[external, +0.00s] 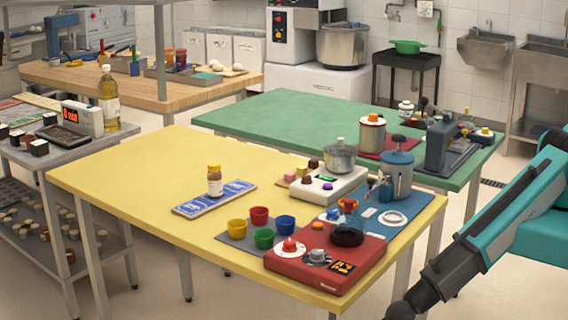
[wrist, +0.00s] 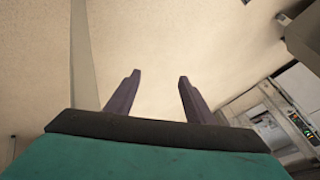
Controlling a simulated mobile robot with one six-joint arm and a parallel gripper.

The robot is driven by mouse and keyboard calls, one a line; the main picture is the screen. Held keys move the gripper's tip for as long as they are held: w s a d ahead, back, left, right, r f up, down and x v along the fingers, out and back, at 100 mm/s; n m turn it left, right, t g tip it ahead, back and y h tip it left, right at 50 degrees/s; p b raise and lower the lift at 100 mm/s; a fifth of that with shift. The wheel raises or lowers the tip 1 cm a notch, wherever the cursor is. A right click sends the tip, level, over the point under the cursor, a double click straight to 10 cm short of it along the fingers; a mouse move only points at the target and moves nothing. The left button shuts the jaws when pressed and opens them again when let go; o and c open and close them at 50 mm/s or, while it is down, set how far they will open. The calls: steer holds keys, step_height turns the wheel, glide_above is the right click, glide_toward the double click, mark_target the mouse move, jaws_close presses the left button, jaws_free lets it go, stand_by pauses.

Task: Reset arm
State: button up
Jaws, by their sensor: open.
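My gripper (wrist: 160,85) shows in the wrist view with its two dark fingers spread apart. Nothing is between the fingers; only a pale, plain surface lies beyond them. In the external view my teal and dark arm (external: 500,225) reaches in from the right edge, to the right of the yellow table (external: 120,180). The fingers cannot be made out in the external view.
The yellow table holds a red device (external: 325,262), several coloured cups, a blue tray (external: 190,203) with a small bottle (external: 215,181), and a scale-like device with a pot (external: 340,155). A green table (external: 280,110) stands behind. Floor shows between the tables and sinks.

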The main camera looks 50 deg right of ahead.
steer(key=s+d+f+m+g+b, duration=0.1)
steer(key=s+d+f+m+g, duration=0.15)
steer(key=d+m, duration=0.45)
steer(key=s+d+f+m+g+b, duration=0.2)
steer(key=s+d+f+m, duration=0.2)
steer(key=d, duration=0.6)
steer(key=s+d+f+m+g+b, duration=0.1)
steer(key=s+d+f+m+g, duration=0.3)
steer(key=d, duration=0.5)
steer(key=w+d+f+n+h+b, duration=0.1)
steer(key=d+n, duration=0.4)
steer(key=d, duration=1.1)
steer(key=w+d+f+n+h+b, duration=0.1)
steer(key=d+n+h, duration=0.5)
steer(key=d, duration=1)
step_height(320, 180, down, 2)
steer(key=shift+w+d+f+b, duration=0.15)
steer(key=shift+d+b, duration=0.25)
steer(key=shift+b, duration=0.2)
